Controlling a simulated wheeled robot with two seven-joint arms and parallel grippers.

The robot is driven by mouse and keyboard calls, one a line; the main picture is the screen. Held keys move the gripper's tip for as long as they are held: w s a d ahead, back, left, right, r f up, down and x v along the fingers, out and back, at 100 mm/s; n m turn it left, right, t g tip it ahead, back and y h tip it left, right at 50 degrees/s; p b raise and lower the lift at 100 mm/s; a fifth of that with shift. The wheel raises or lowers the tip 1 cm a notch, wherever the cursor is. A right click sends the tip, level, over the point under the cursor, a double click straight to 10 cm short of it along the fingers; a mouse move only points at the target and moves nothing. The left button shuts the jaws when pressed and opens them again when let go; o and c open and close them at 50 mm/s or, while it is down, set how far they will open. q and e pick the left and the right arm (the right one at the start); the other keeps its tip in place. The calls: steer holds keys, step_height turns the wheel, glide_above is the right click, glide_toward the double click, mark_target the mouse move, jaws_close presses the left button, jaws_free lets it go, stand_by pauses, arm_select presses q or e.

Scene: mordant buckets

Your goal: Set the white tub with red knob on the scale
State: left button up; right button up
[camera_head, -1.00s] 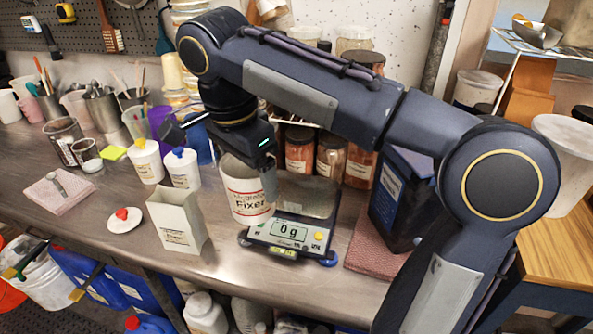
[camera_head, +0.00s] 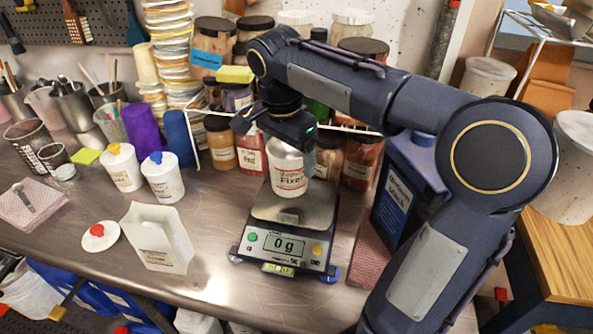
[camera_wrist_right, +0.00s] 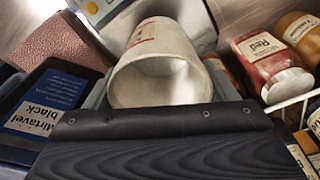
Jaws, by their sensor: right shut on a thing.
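A white tub with a red-lettered Fixer label (camera_head: 290,174) is held upright in my right gripper (camera_head: 294,150). It is over the plate of the scale (camera_head: 285,243), whose display reads 0 g. I cannot tell whether its base touches the plate. In the right wrist view the tub (camera_wrist_right: 160,62) is open at the top and sits between the jaws, with part of the scale (camera_wrist_right: 100,10) beyond it. A white lid with a red knob (camera_head: 100,237) lies on the bench at the left, apart from the tub. My left gripper is not in view.
A white open carton (camera_head: 160,240) stands left of the scale. Two white tubs, one with a yellow knob (camera_head: 122,167) and one with a blue knob (camera_head: 163,178), stand behind it. Jars (camera_head: 220,145) line the back. A dark blue container (camera_head: 400,195) stands close on the right.

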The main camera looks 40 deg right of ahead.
steer(key=shift+w+d+f, duration=0.1)
steer(key=shift+d+f, duration=0.5)
steer(key=shift+f, duration=0.15)
steer(key=f, duration=0.1)
steer(key=d+f, duration=0.1)
steer(key=f, duration=0.1)
steer(key=shift+a+f, duration=0.1)
steer(key=shift+f, duration=0.4)
